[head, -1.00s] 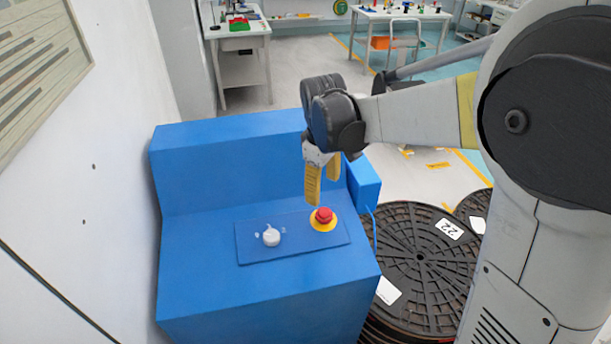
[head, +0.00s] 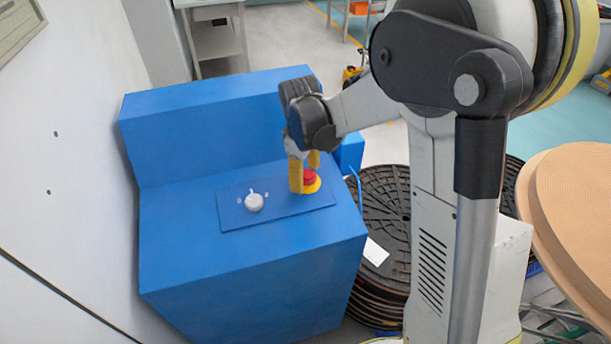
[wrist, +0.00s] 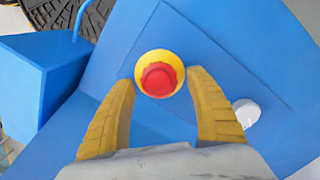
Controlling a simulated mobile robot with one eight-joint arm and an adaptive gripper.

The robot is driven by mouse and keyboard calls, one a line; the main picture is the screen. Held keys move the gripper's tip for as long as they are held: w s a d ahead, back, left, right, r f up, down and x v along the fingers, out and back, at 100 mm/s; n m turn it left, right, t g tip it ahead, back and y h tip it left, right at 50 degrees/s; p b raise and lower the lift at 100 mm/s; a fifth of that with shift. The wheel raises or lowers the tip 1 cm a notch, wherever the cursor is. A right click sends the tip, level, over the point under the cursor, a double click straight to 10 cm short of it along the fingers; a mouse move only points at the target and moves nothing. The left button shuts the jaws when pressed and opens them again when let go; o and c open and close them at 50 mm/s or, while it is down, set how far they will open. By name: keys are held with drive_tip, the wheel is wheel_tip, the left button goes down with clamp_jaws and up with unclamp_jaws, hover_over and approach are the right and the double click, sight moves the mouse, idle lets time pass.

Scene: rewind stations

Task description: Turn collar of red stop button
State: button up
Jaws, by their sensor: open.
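The red stop button (head: 309,176) sits on a yellow round collar (head: 314,187) at the right end of the panel on the blue console. In the wrist view the red button (wrist: 159,79) and its yellow collar (wrist: 141,62) show from above, between and just beyond the fingertips. My gripper (head: 303,184) points down at the button, with its yellow fingers partly hiding it in the head view. In the wrist view my gripper (wrist: 162,80) is open, one finger to each side of the button. Whether the fingertips touch the collar I cannot tell.
A white knob (head: 254,202) stands on the panel (head: 232,218) left of the button. It also shows in the wrist view (wrist: 247,113). A blue box (head: 350,152) adjoins the console (head: 200,250) at right. Stacked black reels (head: 385,205) stand beyond it.

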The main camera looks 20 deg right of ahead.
drive_tip(key=c, duration=1.2)
drive_tip(key=shift+m, duration=0.3)
drive_tip(key=m, duration=0.3)
drive_tip(key=shift+d, duration=0.1)
drive_tip(key=shift+d+m+y+p, duration=0.1)
drive_tip(key=shift+m+y+p, duration=0.25)
drive_tip(key=shift+m, duration=1.45)
